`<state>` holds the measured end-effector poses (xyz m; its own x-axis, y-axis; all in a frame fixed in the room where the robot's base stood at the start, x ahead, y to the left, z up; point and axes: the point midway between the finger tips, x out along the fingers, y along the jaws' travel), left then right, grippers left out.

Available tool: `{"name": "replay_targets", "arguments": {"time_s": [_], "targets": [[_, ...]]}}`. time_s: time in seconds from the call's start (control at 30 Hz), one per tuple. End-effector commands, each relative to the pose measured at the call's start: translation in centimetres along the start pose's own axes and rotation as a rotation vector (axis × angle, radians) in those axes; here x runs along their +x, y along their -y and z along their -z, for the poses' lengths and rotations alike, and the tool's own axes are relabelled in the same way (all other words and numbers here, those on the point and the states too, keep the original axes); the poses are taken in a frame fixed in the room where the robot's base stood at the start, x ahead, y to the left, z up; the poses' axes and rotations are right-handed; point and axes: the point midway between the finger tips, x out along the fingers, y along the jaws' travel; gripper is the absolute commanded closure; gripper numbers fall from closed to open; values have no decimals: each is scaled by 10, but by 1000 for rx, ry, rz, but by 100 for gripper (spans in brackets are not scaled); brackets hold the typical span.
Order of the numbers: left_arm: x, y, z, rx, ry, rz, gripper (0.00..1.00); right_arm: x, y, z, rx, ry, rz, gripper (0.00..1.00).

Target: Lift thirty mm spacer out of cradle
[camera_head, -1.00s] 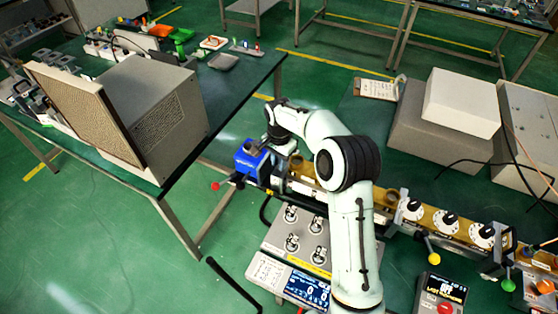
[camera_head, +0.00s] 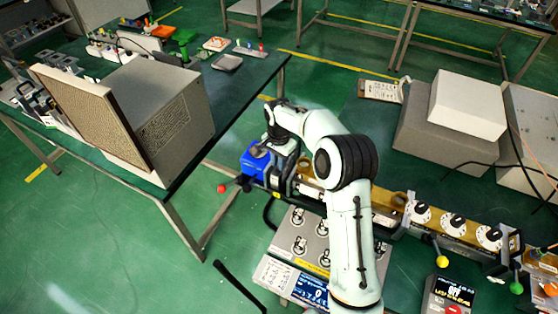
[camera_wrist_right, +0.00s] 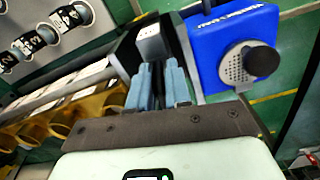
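My right arm reaches up and left in the head view. Its gripper (camera_head: 284,168) is beside a blue block-shaped device at the left end of a long brown rail. In the right wrist view the two blue-grey fingers (camera_wrist_right: 158,85) stand close together with a narrow dark gap. A light grey rounded block (camera_wrist_right: 152,40) is just beyond their tips. I cannot tell whether anything is held. The brown rail (camera_head: 380,213) has cradle-like seats; it shows as yellow-brown seats (camera_wrist_right: 60,118) in the wrist view. I cannot pick out the thirty mm spacer. My left gripper is not in view.
The blue device (camera_wrist_right: 235,45) with a dark knob is close to the right of the fingers. White dials (camera_head: 452,223) line the rail's right part. A panel with several toggles (camera_head: 300,240) stands in front. Grey boxes (camera_head: 440,130) stand behind.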

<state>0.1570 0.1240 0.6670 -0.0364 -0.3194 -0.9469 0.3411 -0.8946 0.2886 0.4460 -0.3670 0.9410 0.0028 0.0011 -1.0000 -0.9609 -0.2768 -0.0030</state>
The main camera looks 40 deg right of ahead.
Motion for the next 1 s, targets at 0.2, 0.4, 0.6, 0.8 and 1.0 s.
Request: {"name": "replay_targets", "arguments": {"time_s": [0.2,0.4,0.6,0.8,1.0], "targets": [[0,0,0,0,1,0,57,1,-1,0,0,0,-3,52],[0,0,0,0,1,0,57,0,-1,0,0,0,-3,52],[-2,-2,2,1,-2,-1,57,-20,0,0,0,-2,0,52],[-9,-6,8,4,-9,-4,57,-66,2,0,0,-3,3,52],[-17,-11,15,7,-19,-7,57,-108,1,0,0,-2,2,52]]}}
